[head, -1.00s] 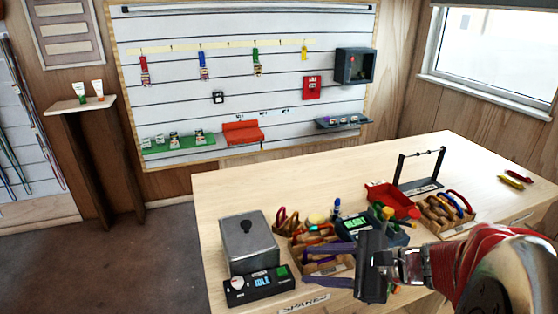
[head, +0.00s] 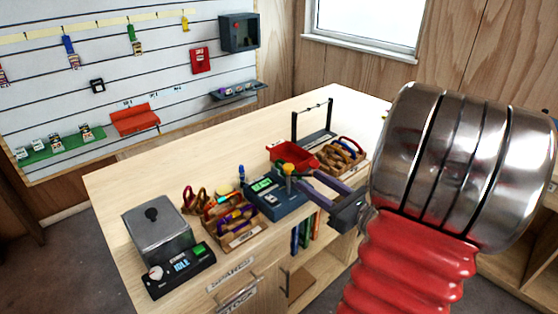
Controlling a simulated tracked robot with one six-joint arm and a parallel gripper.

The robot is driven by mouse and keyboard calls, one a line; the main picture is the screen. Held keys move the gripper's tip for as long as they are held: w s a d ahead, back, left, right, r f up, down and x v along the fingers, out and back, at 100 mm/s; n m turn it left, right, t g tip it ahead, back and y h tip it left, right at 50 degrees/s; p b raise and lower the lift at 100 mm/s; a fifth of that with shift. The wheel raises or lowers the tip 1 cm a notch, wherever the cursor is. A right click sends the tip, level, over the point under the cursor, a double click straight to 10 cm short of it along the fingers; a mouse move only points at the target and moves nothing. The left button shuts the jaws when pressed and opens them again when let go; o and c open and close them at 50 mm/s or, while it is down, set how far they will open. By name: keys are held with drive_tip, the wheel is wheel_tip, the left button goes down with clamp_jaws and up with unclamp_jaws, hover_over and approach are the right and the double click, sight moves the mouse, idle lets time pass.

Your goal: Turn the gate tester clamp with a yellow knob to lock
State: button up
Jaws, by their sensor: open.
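The gate tester (head: 264,185) is a dark teal box with a lit green screen, standing on the wooden bench. Its clamp has a yellow knob (head: 288,168) on an upright stem at the box's right end. My gripper (head: 306,179) has two purple-grey fingers, open, reaching in from the right. The fingertips are close to the right side of the knob and stem. I cannot tell whether they touch it or stand on both sides of it. Nothing shows held in the fingers.
Left of the tester are a wooden tray of gear (head: 235,236) and a grey lidded box (head: 158,232) behind an "IDLE" panel (head: 180,268). Behind the gripper are a red bin (head: 285,153), a second gear tray (head: 342,160) and a black rail stand (head: 317,140). The back left benchtop (head: 150,178) is clear.

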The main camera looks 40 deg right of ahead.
drive_tip(key=shift+w, duration=0.15)
drive_tip(key=shift+w+a, duration=0.15)
drive_tip(key=shift+w, duration=3.25)
drive_tip(key=shift+w+a, duration=0.1)
drive_tip(key=shift+w, duration=3.3)
drive_tip(key=shift+c, duration=0.3)
clamp_jaws()
drive_tip(key=shift+d, duration=0.15)
